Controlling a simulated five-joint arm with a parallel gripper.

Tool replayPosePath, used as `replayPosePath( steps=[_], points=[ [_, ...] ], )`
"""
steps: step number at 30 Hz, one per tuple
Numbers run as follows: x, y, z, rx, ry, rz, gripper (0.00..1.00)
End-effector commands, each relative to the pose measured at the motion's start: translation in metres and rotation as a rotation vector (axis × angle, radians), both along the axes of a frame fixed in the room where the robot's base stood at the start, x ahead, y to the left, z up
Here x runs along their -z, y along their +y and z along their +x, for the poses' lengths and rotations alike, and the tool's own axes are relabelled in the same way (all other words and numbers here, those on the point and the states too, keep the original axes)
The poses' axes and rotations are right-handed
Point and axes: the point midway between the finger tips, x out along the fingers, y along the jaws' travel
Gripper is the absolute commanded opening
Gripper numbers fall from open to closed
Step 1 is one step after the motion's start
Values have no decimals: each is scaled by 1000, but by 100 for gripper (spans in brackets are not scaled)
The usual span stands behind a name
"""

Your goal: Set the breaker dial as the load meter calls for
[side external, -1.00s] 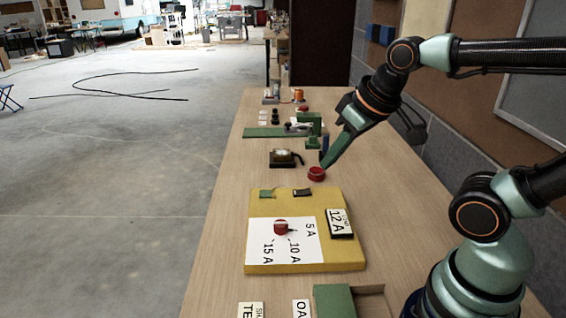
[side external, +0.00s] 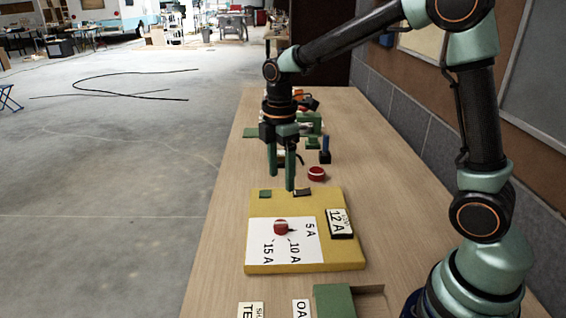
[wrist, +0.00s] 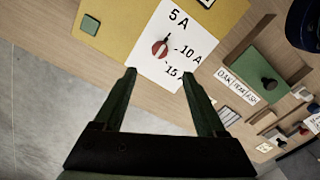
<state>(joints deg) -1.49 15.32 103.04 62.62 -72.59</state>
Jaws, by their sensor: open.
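The breaker dial is a red round knob (side external: 281,227) with a dark pointer, on a white card (side external: 258,226) marked 5 A, 10 A and 15 A. Its pointer faces the 5 A mark. The dial also shows in the wrist view (wrist: 159,49). The load meter (side external: 340,223) is a dark-framed plate reading 12 A, on the right of the same yellow board (side external: 300,267). My gripper (side external: 282,181) is open and empty, fingers down, above the far edge of the board. In the wrist view its fingertips (wrist: 160,71) are apart, with the dial beyond them.
A loose red round piece (side external: 316,174) lies beyond the board, with a blue upright piece (side external: 325,150) behind it. A small green block (side external: 265,194) sits on the board's far edge. A green box (side external: 334,301) and lettered cards stand nearer the camera.

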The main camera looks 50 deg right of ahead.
Motion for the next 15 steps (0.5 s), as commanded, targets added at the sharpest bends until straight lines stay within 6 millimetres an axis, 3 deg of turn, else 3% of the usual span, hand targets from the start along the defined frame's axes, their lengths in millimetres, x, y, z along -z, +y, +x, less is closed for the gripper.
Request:
replayPosePath(
  steps=[8,15],
  points=[
    [19,1,5,-86,35,2,73],
    [59,1,2,-84,38,2,73]
  ],
)
